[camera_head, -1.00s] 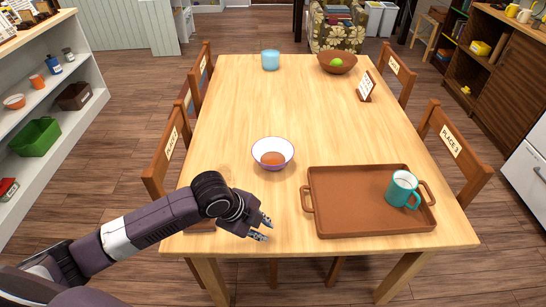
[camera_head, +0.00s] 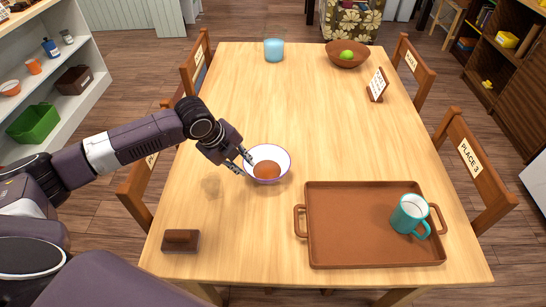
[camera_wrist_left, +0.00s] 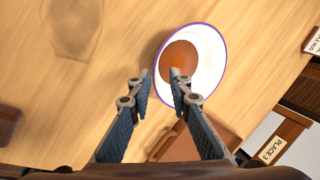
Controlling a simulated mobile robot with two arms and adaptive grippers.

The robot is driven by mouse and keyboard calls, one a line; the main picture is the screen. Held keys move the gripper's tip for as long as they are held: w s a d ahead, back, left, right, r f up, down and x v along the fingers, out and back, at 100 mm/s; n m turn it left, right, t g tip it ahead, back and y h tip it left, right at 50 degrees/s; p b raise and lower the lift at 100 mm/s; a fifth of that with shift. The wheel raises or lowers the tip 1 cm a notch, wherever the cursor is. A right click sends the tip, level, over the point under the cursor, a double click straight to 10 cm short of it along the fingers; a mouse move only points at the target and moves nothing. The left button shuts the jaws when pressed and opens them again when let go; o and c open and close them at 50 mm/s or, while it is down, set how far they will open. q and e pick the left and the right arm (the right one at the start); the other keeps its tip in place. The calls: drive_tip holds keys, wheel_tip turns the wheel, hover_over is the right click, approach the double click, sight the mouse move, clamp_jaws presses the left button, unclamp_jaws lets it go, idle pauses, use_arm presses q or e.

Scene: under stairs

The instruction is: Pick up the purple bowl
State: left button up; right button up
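The purple bowl (camera_head: 282,156) is white inside with a purple rim and a brown-orange bottom. It stands upright on the wooden table left of the tray. In the left wrist view the open fingers (camera_wrist_left: 160,76) point at the bowl's near left side. I cannot tell whether a fingertip touches the rim. My right gripper is not in view.
A brown tray (camera_head: 345,245) with a teal mug (camera_head: 408,213) stands at the right front. A small dark brown block (camera_head: 181,241) lies at the left front. A blue glass (camera_head: 274,50), a wooden bowl (camera_head: 336,54) and a sign (camera_head: 377,86) stand farther back. The table's middle is clear.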

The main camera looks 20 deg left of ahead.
sight(249, 173)
use_arm(q)
drive_tip(key=shift+w+d+f, duration=0.1)
drive_tip(key=shift+w+f, duration=0.1)
drive_tip(key=shift+f, duration=0.15)
drive_tip(key=shift+d+f, duration=0.2)
drive_tip(key=shift+f, duration=0.35)
drive_tip(key=shift+d+f, duration=0.2)
drive_tip(key=shift+f, duration=0.35)
drive_tip(key=p+x, duration=0.1)
drive_tip(key=x, duration=0.3)
drive_tip(key=shift+d+f, duration=0.1)
drive_tip(key=shift+f, duration=0.15)
drive_tip(key=shift+s, duration=0.1)
drive_tip(key=shift+c, duration=0.3)
clamp_jaws()
